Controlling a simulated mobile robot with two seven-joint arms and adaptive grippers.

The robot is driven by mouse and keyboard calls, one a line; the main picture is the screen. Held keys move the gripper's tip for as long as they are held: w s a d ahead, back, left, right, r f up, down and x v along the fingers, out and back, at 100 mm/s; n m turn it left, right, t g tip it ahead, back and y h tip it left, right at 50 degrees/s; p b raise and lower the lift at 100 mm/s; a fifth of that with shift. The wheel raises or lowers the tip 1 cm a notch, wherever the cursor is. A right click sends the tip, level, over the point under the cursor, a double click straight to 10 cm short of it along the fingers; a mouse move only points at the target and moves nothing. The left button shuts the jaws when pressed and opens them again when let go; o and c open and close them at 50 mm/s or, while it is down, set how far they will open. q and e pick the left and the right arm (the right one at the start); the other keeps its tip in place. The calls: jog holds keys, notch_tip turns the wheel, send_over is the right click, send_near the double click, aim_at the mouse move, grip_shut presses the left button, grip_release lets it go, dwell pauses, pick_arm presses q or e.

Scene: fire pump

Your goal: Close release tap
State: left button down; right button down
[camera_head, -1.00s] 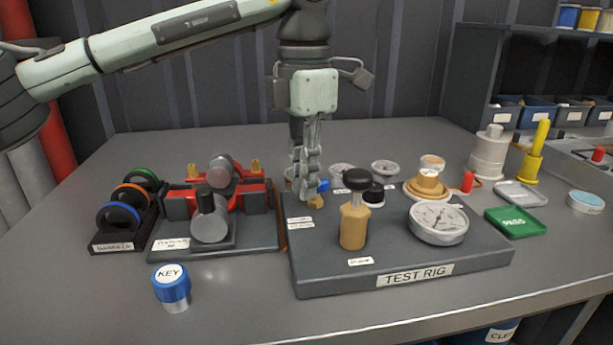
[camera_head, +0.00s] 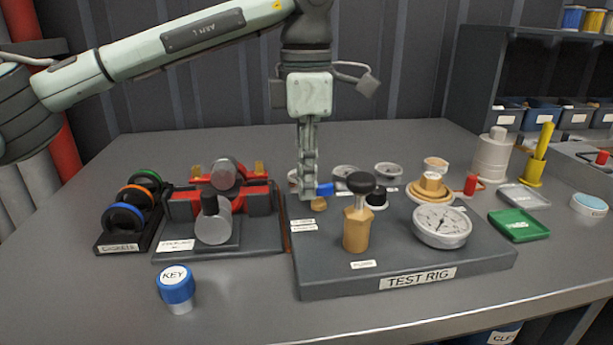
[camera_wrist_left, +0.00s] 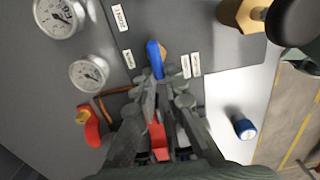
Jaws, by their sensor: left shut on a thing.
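The release tap is a small brass body (camera_head: 319,204) with a blue lever (camera_head: 326,189), standing on the dark test rig plate (camera_head: 330,283). The lever points to the right in the head view, towards the black-knobbed brass pump. My left gripper (camera_head: 308,192) points down at the tap and is shut on the blue lever. In the left wrist view the lever (camera_wrist_left: 155,58) sticks out past the fingertips (camera_wrist_left: 163,88), with the brass body beside it. The fingers hide part of the lever. My right gripper is not in view.
The brass pump with a black knob (camera_head: 358,228) stands close in front and right of the tap. A large gauge (camera_head: 440,227) is farther right. The red-clamped fixture (camera_head: 218,205) is left, and a blue KEY cap (camera_head: 175,285) stands at front left.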

pick_arm(q)
jog(key=c, duration=1.6)
grip_release()
notch_tip(320, 180, up, 12)
jog(key=shift+r, duration=0.1)
